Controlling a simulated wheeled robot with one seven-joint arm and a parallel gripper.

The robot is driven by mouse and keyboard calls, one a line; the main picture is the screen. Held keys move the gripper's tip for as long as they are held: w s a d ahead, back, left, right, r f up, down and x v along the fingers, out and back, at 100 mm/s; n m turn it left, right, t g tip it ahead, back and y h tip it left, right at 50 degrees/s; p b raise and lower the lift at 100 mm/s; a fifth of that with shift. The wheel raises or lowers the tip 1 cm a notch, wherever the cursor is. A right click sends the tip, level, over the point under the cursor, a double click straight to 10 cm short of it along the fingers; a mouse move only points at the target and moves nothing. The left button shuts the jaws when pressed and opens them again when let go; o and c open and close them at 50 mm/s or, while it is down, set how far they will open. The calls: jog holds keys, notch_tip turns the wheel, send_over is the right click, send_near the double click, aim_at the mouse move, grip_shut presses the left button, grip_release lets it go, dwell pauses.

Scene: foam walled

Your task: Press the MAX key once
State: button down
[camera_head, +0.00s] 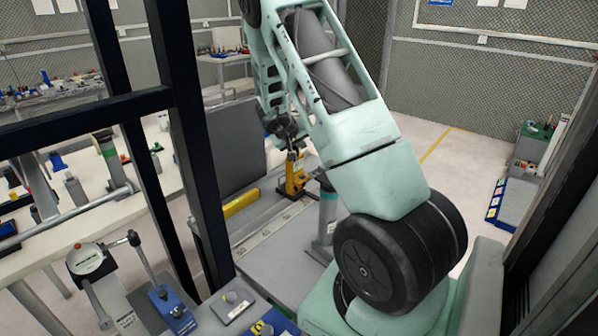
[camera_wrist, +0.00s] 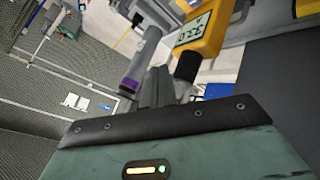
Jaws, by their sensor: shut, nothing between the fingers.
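A yellow instrument (camera_head: 294,175) stands on the grey bench beyond my arm. In the wrist view it is the yellow body (camera_wrist: 228,14) at the upper right, with a grey display (camera_wrist: 193,33) showing digits tilted in the picture. A black end of it points toward my gripper. I cannot make out a MAX key in either view. My gripper (camera_wrist: 157,82) is shut and empty, with its dark fingers beside that black end; I cannot tell whether they touch. In the head view my gripper (camera_head: 288,138) is small and dark, just above the instrument.
A grey post (camera_wrist: 143,58) with a purple ring stands beside the fingers. A yellow bar (camera_head: 241,203) lies left of the instrument, before a dark grey panel (camera_head: 236,145). A dial gauge (camera_head: 90,260) and a blue block (camera_head: 172,308) are at the lower left. Black frame posts (camera_head: 180,130) stand left.

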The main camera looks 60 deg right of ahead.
jog(key=shift+f, duration=0.15)
jog(key=b, duration=0.9)
send_over(301, 180)
notch_tip(301, 180, down, 6)
jog(key=shift+w+f, duration=0.1)
jog(key=shift+f, duration=1.15)
dwell(0.8)
jog(key=shift+f, duration=0.35)
jog(key=shift+f, duration=0.4)
dwell(0.5)
jog(key=shift+r+p, duration=0.15)
jog(key=shift+p, duration=0.2)
jog(key=shift+r+p, duration=0.65)
jog(key=shift+p, duration=0.4)
